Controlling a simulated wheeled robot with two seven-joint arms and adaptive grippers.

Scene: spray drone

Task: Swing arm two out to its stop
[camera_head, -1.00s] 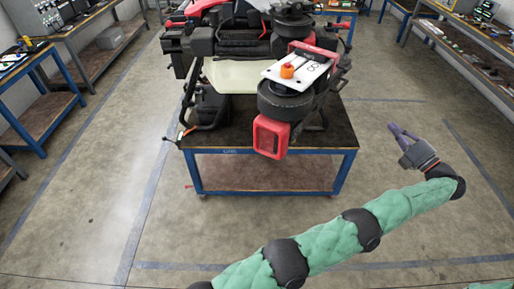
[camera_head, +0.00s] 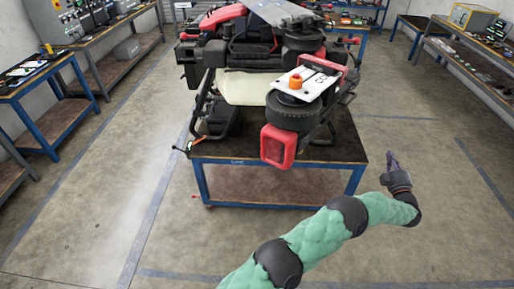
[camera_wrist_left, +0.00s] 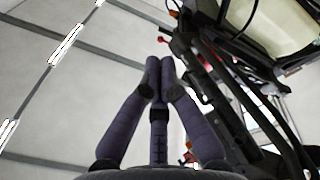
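The spray drone (camera_head: 245,52) stands on a blue-framed table, its arms folded in close. At its near right, a folded arm carries a white plate (camera_head: 318,82) with dark marking, an orange knob (camera_head: 296,81), a black round part (camera_head: 292,111) and a red block (camera_head: 277,147). I cannot read which arm this is. My right gripper is not in view.
The table (camera_head: 277,165) has a dark top and blue legs. Benches with tools line the left (camera_head: 70,50) and right (camera_head: 470,62) walls. The floor (camera_head: 450,210) right of the table is clear.

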